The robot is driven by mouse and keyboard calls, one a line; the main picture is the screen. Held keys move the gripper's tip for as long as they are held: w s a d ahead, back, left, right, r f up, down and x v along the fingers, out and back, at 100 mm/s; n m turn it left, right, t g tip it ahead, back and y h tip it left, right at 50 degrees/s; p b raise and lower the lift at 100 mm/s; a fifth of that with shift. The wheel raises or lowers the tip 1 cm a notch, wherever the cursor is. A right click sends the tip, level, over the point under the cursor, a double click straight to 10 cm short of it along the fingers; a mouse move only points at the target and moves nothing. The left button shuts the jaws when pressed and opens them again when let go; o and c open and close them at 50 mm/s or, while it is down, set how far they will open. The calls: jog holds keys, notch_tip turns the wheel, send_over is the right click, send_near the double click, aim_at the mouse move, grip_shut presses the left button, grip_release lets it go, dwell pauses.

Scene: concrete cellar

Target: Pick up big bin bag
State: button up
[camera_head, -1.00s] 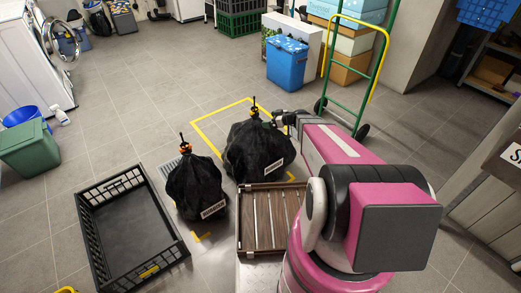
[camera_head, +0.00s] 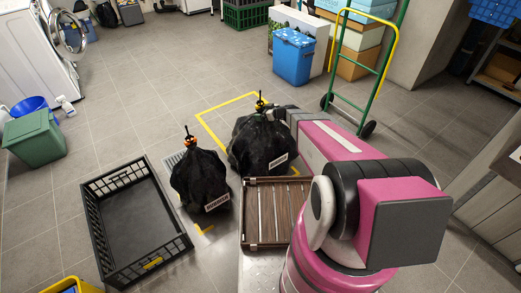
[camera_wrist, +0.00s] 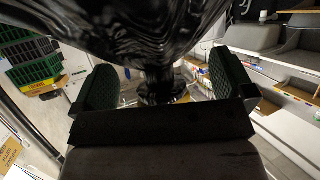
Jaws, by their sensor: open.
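The big bin bag (camera_head: 255,148) is black, with an orange tie at its neck and a white label. It stands upright at the yellow floor outline in the head view. A smaller black bin bag (camera_head: 199,183) stands to its left. My gripper (camera_head: 268,113) is at the big bag's top, partly lost against the black plastic. In the wrist view my gripper (camera_wrist: 163,82) has its two green-padded fingers wide apart. The big bag's dark neck (camera_wrist: 160,85) shows between them, with gaps on both sides. Its glossy body (camera_wrist: 130,25) fills the top of that view.
A black crate (camera_head: 105,186) lies at left and a slatted brown wooden crate (camera_head: 246,213) in front of the big bag. A green hand truck (camera_head: 372,85) and blue bin (camera_head: 292,60) stand behind. Open floor lies beyond the bags.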

jog(key=shift+w+a+f, duration=0.3)
jog(key=shift+w+a, duration=0.1)
jog(key=shift+a, duration=0.15)
jog(key=shift+s, duration=0.1)
jog(key=c, duration=1.8)
